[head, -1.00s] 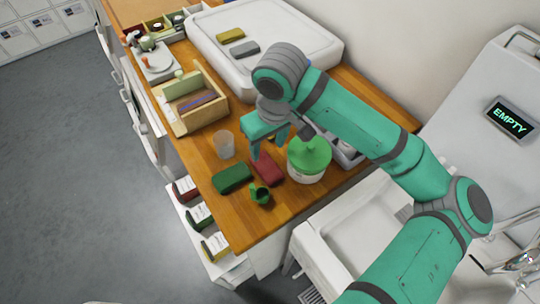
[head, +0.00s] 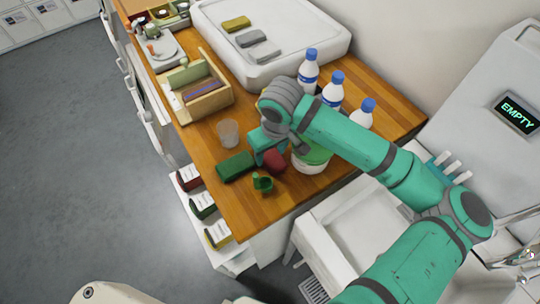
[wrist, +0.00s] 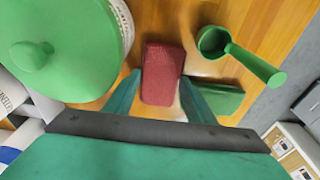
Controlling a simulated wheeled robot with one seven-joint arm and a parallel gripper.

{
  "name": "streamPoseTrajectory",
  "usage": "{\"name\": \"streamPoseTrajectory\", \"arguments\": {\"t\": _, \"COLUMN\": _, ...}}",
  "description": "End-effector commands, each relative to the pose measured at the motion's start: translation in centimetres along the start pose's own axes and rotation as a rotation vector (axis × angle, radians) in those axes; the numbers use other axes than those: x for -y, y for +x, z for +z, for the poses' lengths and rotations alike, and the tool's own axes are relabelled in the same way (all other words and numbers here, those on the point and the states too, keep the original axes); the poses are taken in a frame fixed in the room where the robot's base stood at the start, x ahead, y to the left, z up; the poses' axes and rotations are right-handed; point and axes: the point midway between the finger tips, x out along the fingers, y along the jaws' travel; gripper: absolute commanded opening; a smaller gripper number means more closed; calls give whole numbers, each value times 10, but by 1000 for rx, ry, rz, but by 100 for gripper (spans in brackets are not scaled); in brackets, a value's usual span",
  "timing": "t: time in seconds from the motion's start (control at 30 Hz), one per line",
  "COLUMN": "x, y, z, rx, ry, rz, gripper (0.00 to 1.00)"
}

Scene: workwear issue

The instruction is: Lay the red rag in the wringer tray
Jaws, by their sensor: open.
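The red rag (head: 274,161) is a folded block lying on the wooden counter between the green rag and the green-lidded tub. In the wrist view the red rag (wrist: 163,72) lies between the two fingers of my gripper (wrist: 160,84). In the head view my gripper (head: 264,155) is low over it and partly hides it. The fingers are open, one on each side of the rag. A large white tray (head: 300,57) at the back holds a yellow cloth and grey cloths. I cannot tell whether it is the wringer tray.
The green rag (head: 236,166), a green scoop (head: 263,183), a clear cup (head: 228,133) and the green-lidded tub (wrist: 70,50) crowd around. Several bottles (head: 333,90) stand behind my arm. A wooden box (head: 205,100) is at left; a white sink (head: 340,235) is at right.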

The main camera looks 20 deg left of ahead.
Motion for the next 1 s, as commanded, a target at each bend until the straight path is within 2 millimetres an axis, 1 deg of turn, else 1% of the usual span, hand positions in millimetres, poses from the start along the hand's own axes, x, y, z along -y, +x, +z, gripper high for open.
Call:
{"name": "streamPoseTrajectory", "arguments": {"t": 0.13, "x": 0, "y": 0, "z": 0, "rx": 0, "ry": 0, "rz": 0, "gripper": 50}}
{"name": "streamPoseTrajectory", "arguments": {"t": 0.23, "x": 0, "y": 0, "z": 0, "rx": 0, "ry": 0, "rz": 0, "gripper": 26}}
{"name": "streamPoseTrajectory", "arguments": {"t": 0.27, "x": 0, "y": 0, "z": 0, "rx": 0, "ry": 0, "rz": 0, "gripper": 23}}
{"name": "streamPoseTrajectory", "arguments": {"t": 0.33, "x": 0, "y": 0, "z": 0, "rx": 0, "ry": 0, "rz": 0, "gripper": 22}}
{"name": "streamPoseTrajectory", "arguments": {"t": 0.37, "x": 0, "y": 0, "z": 0, "rx": 0, "ry": 0, "rz": 0, "gripper": 19}}
{"name": "streamPoseTrajectory", "arguments": {"t": 0.57, "x": 0, "y": -1, "z": 0, "rx": 0, "ry": 0, "rz": 0, "gripper": 19}}
{"name": "streamPoseTrajectory", "arguments": {"t": 0.73, "x": 0, "y": -9, "z": -2, "rx": -1, "ry": 0, "rz": 1, "gripper": 19}}
{"name": "streamPoseTrajectory", "arguments": {"t": 0.87, "x": 0, "y": -24, "z": -4, "rx": -1, "ry": -1, "rz": 1, "gripper": 19}}
{"name": "streamPoseTrajectory", "arguments": {"t": 1.0, "x": 0, "y": -50, "z": -9, "rx": -2, "ry": -1, "rz": 2, "gripper": 19}}
